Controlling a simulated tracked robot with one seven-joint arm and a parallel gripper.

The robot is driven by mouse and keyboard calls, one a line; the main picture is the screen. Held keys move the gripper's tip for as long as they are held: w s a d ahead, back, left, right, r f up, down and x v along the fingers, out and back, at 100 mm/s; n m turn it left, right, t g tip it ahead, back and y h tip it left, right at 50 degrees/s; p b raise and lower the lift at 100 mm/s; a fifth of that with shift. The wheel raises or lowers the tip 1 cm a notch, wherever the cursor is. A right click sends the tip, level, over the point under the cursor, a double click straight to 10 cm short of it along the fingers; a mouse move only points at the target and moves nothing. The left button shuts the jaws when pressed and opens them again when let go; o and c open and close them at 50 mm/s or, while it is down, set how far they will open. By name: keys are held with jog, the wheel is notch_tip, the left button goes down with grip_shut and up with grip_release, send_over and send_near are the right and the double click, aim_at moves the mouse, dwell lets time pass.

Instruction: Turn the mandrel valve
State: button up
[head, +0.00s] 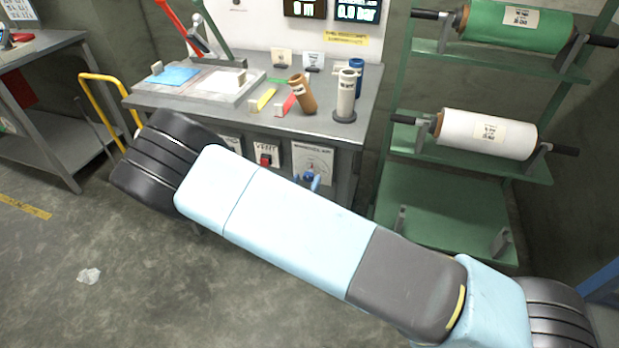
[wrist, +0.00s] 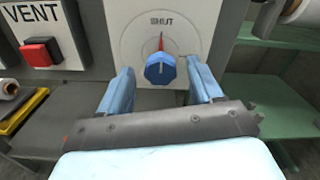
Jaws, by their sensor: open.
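The mandrel valve is a blue round knob (wrist: 160,70) on a pale square plate, low on the front of the grey bench. In the wrist view its plate (wrist: 200,14) reads SHUT at the top, and a red pointer aims up at that word. In the head view the plate (head: 313,158) and knob show just above my arm. My gripper (wrist: 161,80) is open, with one blue finger on each side of the knob in the picture. The fingers look apart from the knob; I cannot tell how far they are from the plate. In the head view my arm hides most of the gripper.
Left of the valve is a red VENT button (wrist: 41,52) on its own plate. The bench (head: 310,122) carries rolls, cards and a press. A green rack (head: 455,160) with film rolls stands at right. A yellow trolley handle (head: 100,90) is at left.

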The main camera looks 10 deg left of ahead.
jog(key=shift+w+d, duration=0.1)
jog(key=shift+w, duration=1.25)
